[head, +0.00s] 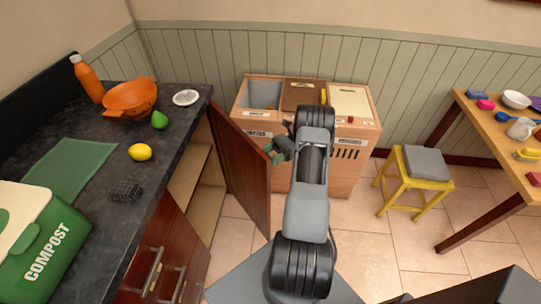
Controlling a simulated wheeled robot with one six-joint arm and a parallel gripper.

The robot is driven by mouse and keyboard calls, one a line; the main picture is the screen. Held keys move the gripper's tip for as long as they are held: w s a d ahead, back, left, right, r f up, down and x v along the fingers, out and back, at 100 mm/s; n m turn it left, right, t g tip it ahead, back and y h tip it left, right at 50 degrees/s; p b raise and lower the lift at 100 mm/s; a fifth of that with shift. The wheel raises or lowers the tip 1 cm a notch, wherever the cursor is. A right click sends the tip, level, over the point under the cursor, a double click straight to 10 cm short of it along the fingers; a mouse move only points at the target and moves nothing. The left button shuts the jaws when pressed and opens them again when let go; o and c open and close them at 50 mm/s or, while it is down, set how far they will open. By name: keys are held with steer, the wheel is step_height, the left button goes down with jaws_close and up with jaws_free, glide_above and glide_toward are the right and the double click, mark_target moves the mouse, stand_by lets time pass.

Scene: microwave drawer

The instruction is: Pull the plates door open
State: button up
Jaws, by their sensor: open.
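A reddish-brown cabinet door (243,170) stands swung out from the dark counter on the left, so the pale cabinet inside shows with a shelf. No plates label is readable on it. My gripper (272,153) is open at the far side of the door, by its outer edge near the top. I cannot tell whether it touches the door. The door's handle is not visible.
The dark counter (95,175) bears a green compost bin (45,235), an orange colander (131,97) and a lemon (140,152). A wooden bin unit (360,133) stands behind my arm. A yellow stool (400,187) and a table are at right. Tiled floor between is clear.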

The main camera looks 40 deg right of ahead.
steer(key=shift+r, duration=0.3)
step_height(320, 180, up, 3)
steer(key=p, duration=0.2)
steer(key=shift+f+p, duration=0.2)
steer(key=shift+p, duration=0.15)
steer(key=s+a+r+b, duration=0.1)
steer(key=s+a+r, duration=0.5)
steer(key=s+r, duration=0.3)
steer(key=s, duration=0.3)
steer(key=shift+s+a+r, duration=0.15)
steer(key=shift+s+r, duration=0.1)
steer(key=shift+r, duration=0.15)
steer(key=shift+c, duration=0.4)
